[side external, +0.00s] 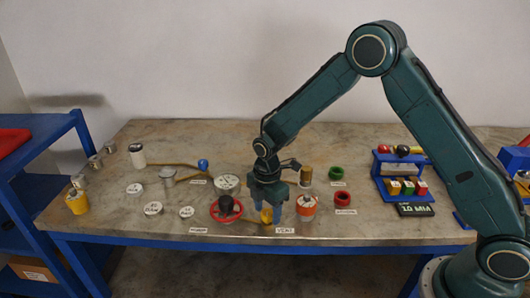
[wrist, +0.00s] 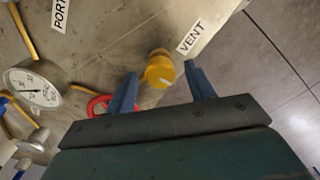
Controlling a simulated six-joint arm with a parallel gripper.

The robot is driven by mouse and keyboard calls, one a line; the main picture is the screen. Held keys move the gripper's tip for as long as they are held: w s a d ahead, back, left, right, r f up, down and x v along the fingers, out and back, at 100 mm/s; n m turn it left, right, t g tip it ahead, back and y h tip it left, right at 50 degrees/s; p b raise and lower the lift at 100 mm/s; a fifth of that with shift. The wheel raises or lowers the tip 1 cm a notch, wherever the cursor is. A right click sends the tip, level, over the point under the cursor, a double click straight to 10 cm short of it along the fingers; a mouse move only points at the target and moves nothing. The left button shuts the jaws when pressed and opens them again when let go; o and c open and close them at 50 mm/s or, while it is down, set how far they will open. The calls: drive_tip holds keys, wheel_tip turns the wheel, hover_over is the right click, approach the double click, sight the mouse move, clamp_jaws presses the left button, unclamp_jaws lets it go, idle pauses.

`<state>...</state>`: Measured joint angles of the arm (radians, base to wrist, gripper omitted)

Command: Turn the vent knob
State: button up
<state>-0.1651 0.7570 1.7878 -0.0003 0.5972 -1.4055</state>
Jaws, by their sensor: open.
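The vent knob (wrist: 160,70) is yellow with a pale pointer mark, beside a white label reading VENT (wrist: 193,36) in the wrist view. In the side view the yellow knob (side external: 266,215) sits near the table's front edge, low between my gripper's fingers, and the VENT label (side external: 285,230) lies in front of it. My gripper (wrist: 163,88) is open, with one blue finger to each side of the knob. Its fingers (side external: 268,210) point down in the side view. I cannot tell whether either finger touches the knob.
A red handwheel (side external: 226,209) stands close left of my gripper, and an orange-and-white vessel (side external: 306,206) close right. A round gauge (wrist: 33,88) shows in the wrist view. A blue rack (side external: 403,178) stands further right. The table's front edge is near.

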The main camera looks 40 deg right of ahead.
drive_tip(key=shift+f, duration=0.15)
drive_tip(key=shift+c, duration=0.2)
drive_tip(key=c, duration=0.9)
drive_tip(key=shift+c, duration=0.2)
drive_tip(key=shift+m, duration=0.3)
drive_tip(key=m, duration=0.8)
drive_tip(key=shift+m, duration=0.4)
drive_tip(key=m, duration=0.8)
drive_tip(key=shift+m, duration=0.3)
